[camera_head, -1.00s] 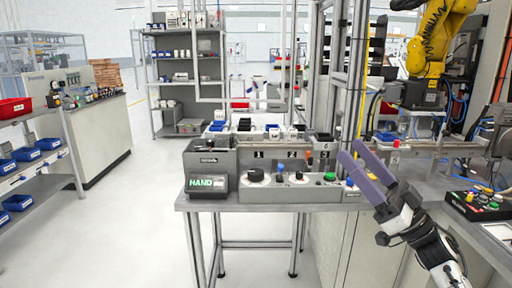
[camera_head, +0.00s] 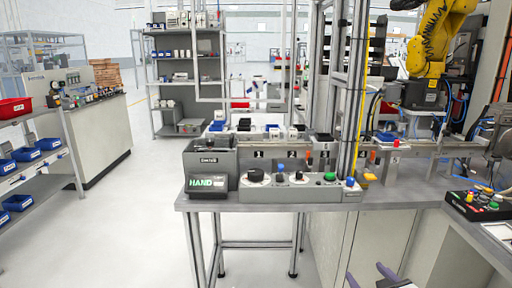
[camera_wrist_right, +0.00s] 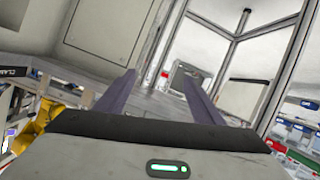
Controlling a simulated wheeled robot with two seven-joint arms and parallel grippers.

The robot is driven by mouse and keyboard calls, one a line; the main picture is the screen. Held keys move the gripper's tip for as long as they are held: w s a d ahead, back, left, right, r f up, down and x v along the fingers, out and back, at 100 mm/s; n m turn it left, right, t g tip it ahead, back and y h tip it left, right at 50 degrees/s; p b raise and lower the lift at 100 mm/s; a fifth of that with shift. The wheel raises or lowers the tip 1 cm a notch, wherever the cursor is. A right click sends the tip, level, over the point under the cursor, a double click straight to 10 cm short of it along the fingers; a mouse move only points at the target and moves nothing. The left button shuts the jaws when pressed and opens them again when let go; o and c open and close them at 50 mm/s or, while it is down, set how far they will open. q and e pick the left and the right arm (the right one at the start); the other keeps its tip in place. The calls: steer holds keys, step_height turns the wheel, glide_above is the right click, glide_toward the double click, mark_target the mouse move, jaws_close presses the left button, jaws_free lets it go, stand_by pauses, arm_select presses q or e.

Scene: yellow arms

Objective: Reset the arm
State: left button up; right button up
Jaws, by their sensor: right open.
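My right gripper (camera_head: 369,276) shows only by its purple finger tips at the bottom edge of the head view, right of centre. Its arm is out of the picture there. In the right wrist view, its two purple fingers (camera_wrist_right: 158,100) stand wide apart with nothing between them. The gripper is open and empty, below the front edge of the workbench and apart from it. My left gripper is not in view.
A workbench (camera_head: 270,200) holds a grey control box (camera_head: 310,190) with knobs and buttons and a HAND display (camera_head: 207,183). A yellow robot arm (camera_head: 433,35) stands behind at right. A button panel (camera_head: 480,203) sits at far right. Floor at left is clear.

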steer(key=s+a+f+g+y, duration=0.1)
steer(key=s+a+f, duration=0.3)
steer(key=s, duration=0.7)
steer(key=s+a+f+g+y, duration=0.1)
steer(key=s+a+f, duration=0.4)
steer(key=s, duration=0.6)
steer(key=s+a+f+g, duration=0.3)
steer(key=s+a+f, duration=0.2)
steer(key=s, duration=0.7)
step_height(320, 180, down, 2)
steer(key=shift+m+y, duration=0.4)
steer(key=shift+a, duration=0.1)
